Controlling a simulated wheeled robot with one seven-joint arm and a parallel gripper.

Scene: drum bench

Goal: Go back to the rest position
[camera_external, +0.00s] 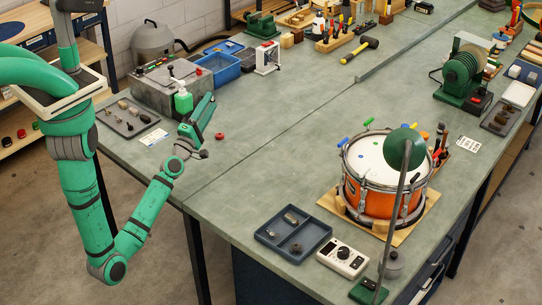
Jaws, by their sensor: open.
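My green arm bends down from the left and back up over the left edge of the bench (262,150). A small red round piece (219,135) lies on the bench to the right of my wrist.
A grey control box (165,90) and a dark tray of small parts (128,119) are near my arm. An orange drum (378,195) stands on a wooden board, with a green lamp (404,149) before it. A blue-grey tray (270,238) lies front centre. The middle bench is clear.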

